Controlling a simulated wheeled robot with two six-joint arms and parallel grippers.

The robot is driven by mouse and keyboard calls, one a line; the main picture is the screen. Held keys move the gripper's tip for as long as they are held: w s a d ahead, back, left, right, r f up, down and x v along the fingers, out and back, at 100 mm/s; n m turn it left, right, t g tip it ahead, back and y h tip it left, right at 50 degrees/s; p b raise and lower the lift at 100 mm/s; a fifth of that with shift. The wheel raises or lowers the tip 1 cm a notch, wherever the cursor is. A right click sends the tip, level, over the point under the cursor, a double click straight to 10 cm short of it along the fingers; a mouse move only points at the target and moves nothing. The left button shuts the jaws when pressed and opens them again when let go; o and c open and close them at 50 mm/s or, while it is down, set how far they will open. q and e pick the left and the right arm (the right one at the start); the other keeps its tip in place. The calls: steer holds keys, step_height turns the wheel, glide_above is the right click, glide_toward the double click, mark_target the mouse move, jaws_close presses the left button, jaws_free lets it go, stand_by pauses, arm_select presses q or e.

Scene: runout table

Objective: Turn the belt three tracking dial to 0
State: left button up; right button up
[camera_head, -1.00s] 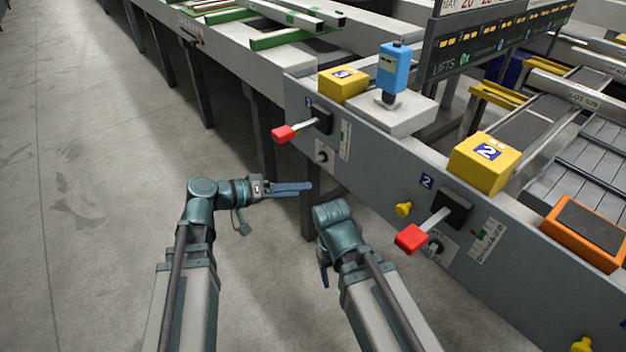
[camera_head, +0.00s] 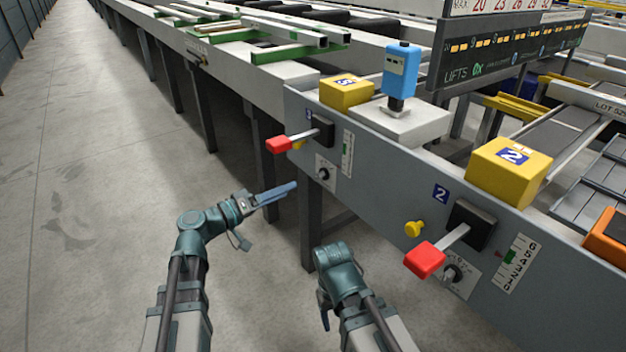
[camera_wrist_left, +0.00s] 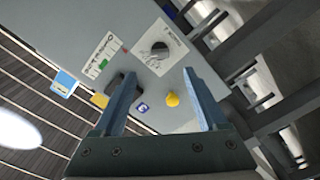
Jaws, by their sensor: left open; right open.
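The belt three tracking dial (camera_head: 325,173) is a black knob on a white plate, low on the grey panel beneath the yellow box marked 3. It also shows in the left wrist view (camera_wrist_left: 159,48), beyond the fingertips; its setting is too small to read. My left gripper (camera_head: 292,188) is open and empty, left of the dial and apart from it. Its two fingers show spread in the left wrist view (camera_wrist_left: 158,78). My right gripper (camera_head: 325,318) hangs lower, pointing down, away from the panel; its fingers are partly hidden.
A red-handled lever (camera_head: 279,144) juts out above and left of the dial, with a yellow button (camera_head: 299,146) behind it. A scale strip (camera_head: 347,153) is right of the dial. Belt two's red lever (camera_head: 425,260) and dial (camera_head: 453,272) are further right. The floor at left is clear.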

mark_target(315, 178)
arm_select(q)
steer(key=x, duration=0.9)
steer(key=shift+w+d, duration=0.2)
steer(key=shift+d, duration=0.1)
jaws_close()
